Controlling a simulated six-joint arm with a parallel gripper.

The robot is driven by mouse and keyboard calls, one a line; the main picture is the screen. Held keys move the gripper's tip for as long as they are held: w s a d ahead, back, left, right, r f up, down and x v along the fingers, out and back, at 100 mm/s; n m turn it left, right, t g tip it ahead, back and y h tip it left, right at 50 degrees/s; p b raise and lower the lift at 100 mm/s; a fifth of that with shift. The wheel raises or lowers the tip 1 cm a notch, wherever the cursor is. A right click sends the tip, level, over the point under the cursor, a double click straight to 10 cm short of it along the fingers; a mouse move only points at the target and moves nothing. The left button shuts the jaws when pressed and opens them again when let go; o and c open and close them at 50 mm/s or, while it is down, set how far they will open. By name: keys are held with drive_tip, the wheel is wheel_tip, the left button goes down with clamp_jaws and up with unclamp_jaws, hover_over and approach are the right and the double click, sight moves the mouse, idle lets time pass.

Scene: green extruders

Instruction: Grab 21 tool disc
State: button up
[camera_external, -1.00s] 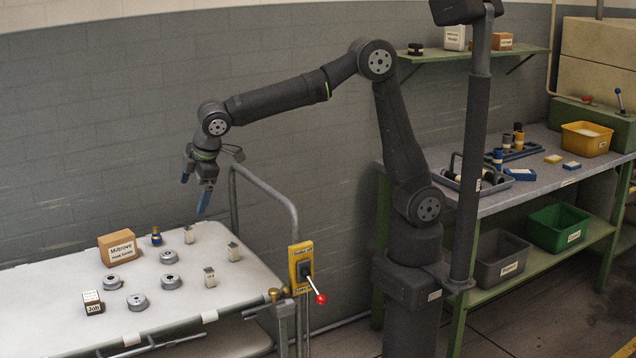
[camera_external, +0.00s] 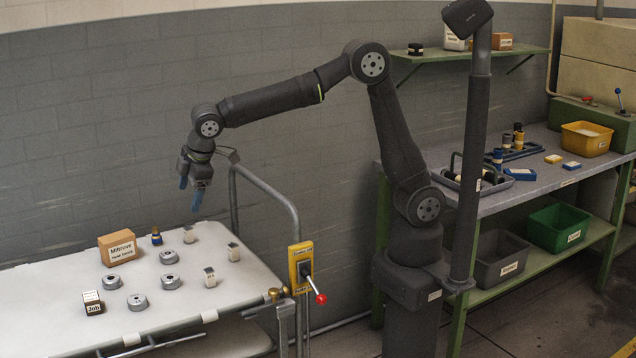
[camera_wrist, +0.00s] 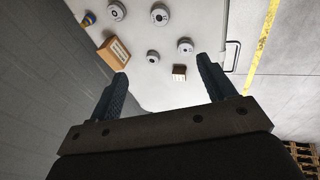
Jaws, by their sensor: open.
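Several round grey discs with dark centres lie on the white table. One disc (camera_external: 169,257) is farthest back, one (camera_external: 171,282) is to the right, one (camera_external: 112,282) is to the left and one (camera_external: 137,302) is nearest the front. The wrist view shows discs too, such as one at centre (camera_wrist: 153,56) and one to its right (camera_wrist: 185,45). Any numbers on them are too small to read, so I cannot tell which is 21. My gripper (camera_external: 190,195) is open and empty, above the back of the table and apart from the discs. Its blue fingers also show in the wrist view (camera_wrist: 163,72).
Small pale blocks (camera_external: 210,278) stand to the right. A small labelled box (camera_external: 93,303) is at the front left. A metal rail (camera_external: 265,185) rises at the table's right.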

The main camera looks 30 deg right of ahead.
sight(170, 277)
drive_tip(key=w+a+f+m+g+h, duration=0.2)
drive_tip(key=w+a+f+m+g, duration=0.3)
drive_tip(key=w+f, duration=0.55)
drive_tip(key=f, duration=0.6)
drive_tip(key=f+n+t, duration=0.1)
drive_tip(key=f, duration=0.5)
drive_tip(key=f+n, duration=0.1)
drive_tip(key=f, duration=0.5)
drive_tip(key=shift+s+a, duration=0.15)
drive_tip(key=shift+a, duration=0.15)
drive_tip(key=shift+r, duration=0.1)
drive_tip(key=c, duration=1.3)
